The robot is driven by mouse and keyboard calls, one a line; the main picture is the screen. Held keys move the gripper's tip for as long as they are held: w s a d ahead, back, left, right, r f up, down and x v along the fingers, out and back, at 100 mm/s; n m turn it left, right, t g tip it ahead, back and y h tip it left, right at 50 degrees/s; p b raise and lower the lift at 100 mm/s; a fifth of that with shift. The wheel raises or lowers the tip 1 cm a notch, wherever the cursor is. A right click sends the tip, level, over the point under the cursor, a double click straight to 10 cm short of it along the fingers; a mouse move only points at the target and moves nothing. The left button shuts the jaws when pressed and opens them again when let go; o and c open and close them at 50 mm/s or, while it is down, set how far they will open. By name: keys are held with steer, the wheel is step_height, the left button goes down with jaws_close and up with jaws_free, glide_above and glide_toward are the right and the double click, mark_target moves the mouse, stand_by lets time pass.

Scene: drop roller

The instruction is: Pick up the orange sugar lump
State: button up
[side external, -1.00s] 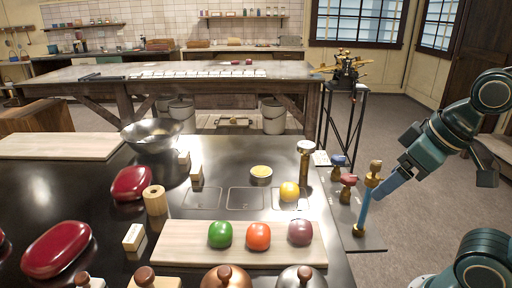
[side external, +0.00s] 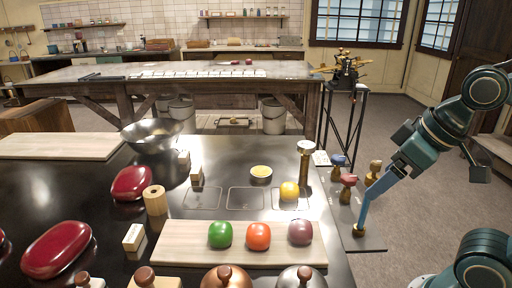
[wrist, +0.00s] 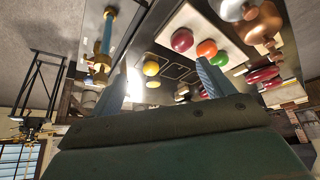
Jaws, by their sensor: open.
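The orange sugar lump (side external: 258,236) is a rounded block in the middle of a row on the pale wooden board (side external: 180,243). The green lump (side external: 220,234) is on its left and the dark maroon lump (side external: 300,232) on its right. My gripper (side external: 371,194) is high at the right, well away from the row and apart from it. In the wrist view the orange lump (wrist: 206,48) shows near the tip of the right finger, beyond it. My fingers (wrist: 162,68) are spread wide with nothing between them. In the side view they overlap a blue rod, so their tips are hard to separate.
Metal domes (side external: 227,277) stand along the board's front edge.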

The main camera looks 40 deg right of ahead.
steer(key=w+a+f+n+g+y, duration=0.15)
steer(key=w+a+n, duration=0.3)
steer(key=w, duration=0.45)
steer(key=n+y, duration=0.1)
steer(key=n, duration=0.2)
glide_toward(263, 228)
steer(key=r, duration=0.1)
steer(key=d+r, duration=0.1)
steer(key=shift+s+r+m+g, duration=0.2)
steer(key=shift+r+m+g, duration=0.05)
steer(key=shift+r+g, duration=0.1)
steer(key=x, duration=0.8)
steer(key=shift+f, duration=0.15)
steer(key=shift+w+a+f, duration=0.1)
steer(key=shift+f, duration=0.05)
steer(key=shift+x, duration=2.55)
steer(key=shift+a, duration=0.2)
steer(key=shift+c, duration=0.4)
steer(key=c, duration=1)
